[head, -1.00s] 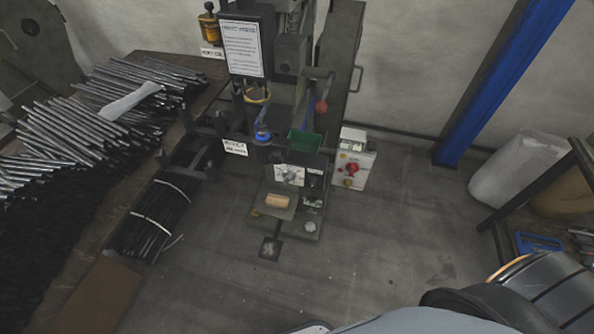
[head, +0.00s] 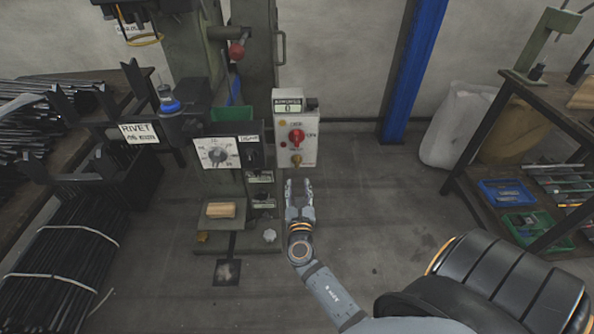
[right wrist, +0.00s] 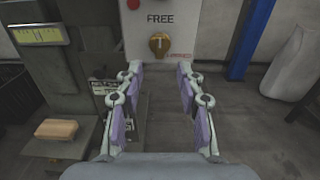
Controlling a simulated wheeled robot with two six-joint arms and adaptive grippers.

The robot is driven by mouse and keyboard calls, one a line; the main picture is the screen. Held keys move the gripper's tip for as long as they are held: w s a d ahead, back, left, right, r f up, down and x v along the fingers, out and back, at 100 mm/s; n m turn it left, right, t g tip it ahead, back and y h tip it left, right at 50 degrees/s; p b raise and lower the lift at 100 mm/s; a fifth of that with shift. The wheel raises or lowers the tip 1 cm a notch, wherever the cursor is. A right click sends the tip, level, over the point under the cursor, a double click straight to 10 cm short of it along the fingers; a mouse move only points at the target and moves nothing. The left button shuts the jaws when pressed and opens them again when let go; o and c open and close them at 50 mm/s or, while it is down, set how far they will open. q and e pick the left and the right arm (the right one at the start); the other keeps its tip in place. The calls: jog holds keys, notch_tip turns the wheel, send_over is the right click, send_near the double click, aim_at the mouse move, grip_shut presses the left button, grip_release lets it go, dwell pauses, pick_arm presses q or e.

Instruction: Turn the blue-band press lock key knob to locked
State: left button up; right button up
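The lock key knob (head: 296,160) is a small brass knob low on the white control box of the press. In the right wrist view the knob (right wrist: 159,44) sits under the word FREE, with a small red word to its lower right; its handle looks upright, toward FREE. The press (head: 222,120) has a blue band (head: 169,104) on its left side. My right gripper (head: 298,184) is open and empty, just below and in front of the box. In the right wrist view its spread fingers (right wrist: 159,72) frame the space below the knob, apart from it. My left gripper is out of view.
The control box (head: 308,140) also carries a red knob (head: 296,136) above the brass one. A wooden block (head: 220,210) lies on the press base. A bench with blue and green trays (head: 530,222) is at right. The floor between is clear.

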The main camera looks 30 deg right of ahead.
aim_at(297, 164)
jog(key=x, duration=1)
jog(key=shift+f, duration=0.1)
jog(key=shift+a, duration=0.1)
grip_shut()
